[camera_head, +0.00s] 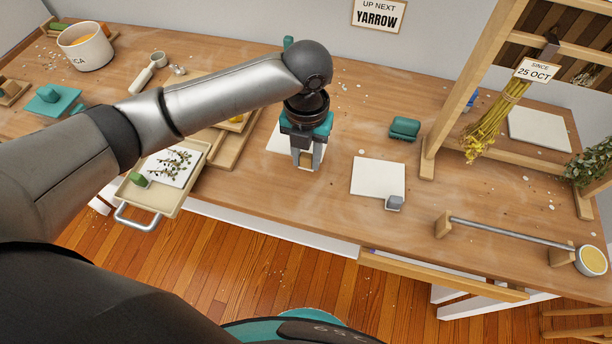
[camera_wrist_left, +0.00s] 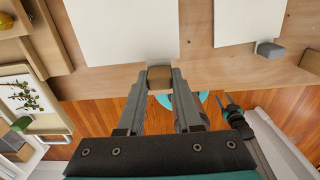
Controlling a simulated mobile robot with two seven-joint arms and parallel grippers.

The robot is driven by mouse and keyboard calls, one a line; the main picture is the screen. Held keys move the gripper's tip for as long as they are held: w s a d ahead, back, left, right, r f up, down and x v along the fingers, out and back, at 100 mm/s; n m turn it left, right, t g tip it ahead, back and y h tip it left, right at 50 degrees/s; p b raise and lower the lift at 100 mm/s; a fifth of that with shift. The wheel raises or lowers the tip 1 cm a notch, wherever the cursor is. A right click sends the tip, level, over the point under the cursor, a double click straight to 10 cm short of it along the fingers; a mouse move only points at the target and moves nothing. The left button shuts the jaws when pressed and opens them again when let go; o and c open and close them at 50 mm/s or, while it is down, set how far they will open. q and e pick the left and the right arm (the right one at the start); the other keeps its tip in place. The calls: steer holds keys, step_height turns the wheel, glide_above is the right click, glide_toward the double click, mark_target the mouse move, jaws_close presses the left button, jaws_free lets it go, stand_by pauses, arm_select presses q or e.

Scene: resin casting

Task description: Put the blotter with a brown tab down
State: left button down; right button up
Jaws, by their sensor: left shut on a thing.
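The blotter with a brown tab is a white sheet (camera_head: 283,141), mostly hidden behind my left gripper (camera_head: 306,167) in the head view. In the left wrist view its white sheet (camera_wrist_left: 122,30) lies beyond the fingers. My left gripper (camera_wrist_left: 159,80) points down and is shut on the brown tab (camera_wrist_left: 159,73) at the sheet's near edge. The sheet looks level and close to the tabletop; I cannot tell whether it touches. What seems to be my right gripper (camera_wrist_left: 234,108) shows small in the left wrist view, its jaws unclear.
A blotter with a grey tab (camera_head: 376,175) lies just to the right, with bare wood between. A tray (camera_head: 135,195) with a sprig-covered sheet is at left, beside wooden frames (camera_head: 236,152). A teal block (camera_head: 404,128) and a wooden rack (camera_head: 445,100) stand further right.

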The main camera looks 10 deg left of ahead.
mark_target(307, 185)
arm_select(q)
steer(key=shift+f+b, duration=0.7)
steer(key=shift+f, duration=2.9)
steer(key=c, duration=0.6)
jaws_free()
steer(key=shift+f, duration=0.15)
step_height(307, 185, up, 12)
steer(key=p, duration=0.2)
steer(key=shift+r+p, duration=0.2)
steer(key=shift+p, duration=0.2)
